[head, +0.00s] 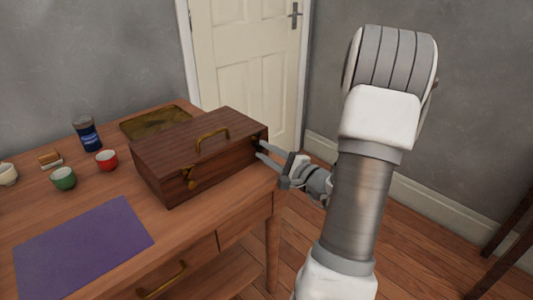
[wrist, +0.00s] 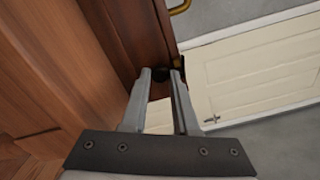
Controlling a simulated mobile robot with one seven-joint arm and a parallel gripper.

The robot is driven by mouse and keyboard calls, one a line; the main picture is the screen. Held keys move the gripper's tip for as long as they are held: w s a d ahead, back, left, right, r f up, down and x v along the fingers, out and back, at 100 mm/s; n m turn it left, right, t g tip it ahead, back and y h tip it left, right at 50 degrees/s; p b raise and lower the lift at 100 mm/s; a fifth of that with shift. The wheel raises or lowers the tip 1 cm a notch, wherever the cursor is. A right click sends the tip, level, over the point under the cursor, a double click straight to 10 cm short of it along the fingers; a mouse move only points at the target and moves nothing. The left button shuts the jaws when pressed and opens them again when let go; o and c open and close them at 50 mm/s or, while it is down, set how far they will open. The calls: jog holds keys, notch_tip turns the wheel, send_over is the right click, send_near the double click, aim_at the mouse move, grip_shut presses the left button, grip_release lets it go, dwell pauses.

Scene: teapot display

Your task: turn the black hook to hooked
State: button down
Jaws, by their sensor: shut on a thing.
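A dark wooden box (head: 185,158) with a brass handle on its lid stands closed on the wooden table (head: 190,235). My gripper (head: 259,148) is at the right end of the box, its fingers pointing left at that side. My gripper is shut on the black hook. The fingertips hide part of the hook, and its exact angle cannot be told.
A purple mat (head: 85,245), a green cup (head: 64,178), a red cup (head: 106,160) and a dark blue can (head: 87,133) are left of the box. A patterned tray (head: 150,121) lies behind it. Open floor is right of the table.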

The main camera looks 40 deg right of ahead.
jog(key=c, duration=0.7)
grip_release()
jog(key=s+p, duration=0.1)
jog(key=s, duration=0.4)
jog(key=s+d+p, duration=0.1)
jog(key=s, duration=0.5)
jog(key=s+p, duration=0.1)
jog(key=s, duration=0.5)
jog(key=shift+s+d, duration=0.15)
jog(key=shift+s, duration=0.1)
